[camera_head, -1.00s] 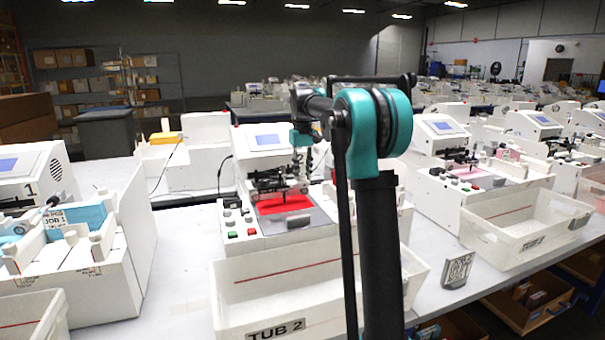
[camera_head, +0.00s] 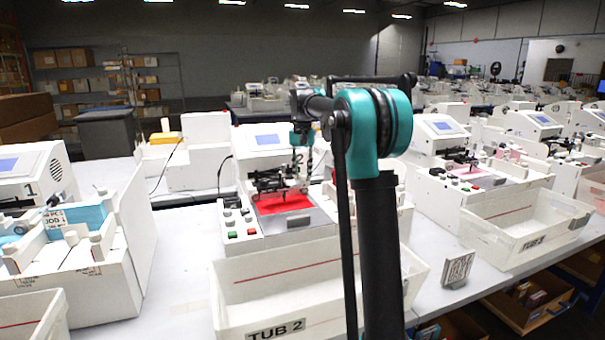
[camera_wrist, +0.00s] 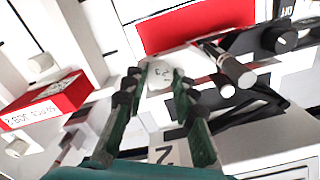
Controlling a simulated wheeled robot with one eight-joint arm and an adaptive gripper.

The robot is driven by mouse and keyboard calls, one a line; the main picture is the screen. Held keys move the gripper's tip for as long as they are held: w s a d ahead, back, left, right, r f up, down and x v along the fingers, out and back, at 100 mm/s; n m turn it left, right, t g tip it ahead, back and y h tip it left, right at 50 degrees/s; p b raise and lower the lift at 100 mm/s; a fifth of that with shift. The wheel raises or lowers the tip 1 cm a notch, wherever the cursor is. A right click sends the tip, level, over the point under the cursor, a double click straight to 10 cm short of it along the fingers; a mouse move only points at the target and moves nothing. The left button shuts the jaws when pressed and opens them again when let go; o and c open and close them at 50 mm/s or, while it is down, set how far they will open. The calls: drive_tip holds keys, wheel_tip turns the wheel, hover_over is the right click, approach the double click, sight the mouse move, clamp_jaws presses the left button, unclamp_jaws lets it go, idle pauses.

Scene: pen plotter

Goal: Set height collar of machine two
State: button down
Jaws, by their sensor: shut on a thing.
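Machine two (camera_head: 262,152) is a white plotter with a blue screen, a red sheet (camera_head: 287,202) on its bed and a dark pen carriage (camera_head: 280,182) above the sheet. My gripper (camera_head: 301,168) reaches down at the carriage, small in the head view. In the wrist view my gripper (camera_wrist: 158,78) has its dark fingers shut on a small white round collar (camera_wrist: 159,74) with marks on its top. The red sheet (camera_wrist: 185,28) lies just beyond it. The collar's lower part is hidden.
A metal-ended cylinder (camera_wrist: 232,68) and dark carriage parts lie close right of my fingers. Tub 2 (camera_head: 245,290) stands in front of machine two. Machine one (camera_head: 100,270) is at left, another plotter (camera_head: 440,150) at right. A small patterned tag (camera_head: 457,269) stands on the table.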

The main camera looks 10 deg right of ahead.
sight(303, 176)
idle(0.4)
drive_tip(key=c, duration=1.2)
unclamp_jaws()
wheel_tip(303, 176, up, 12)
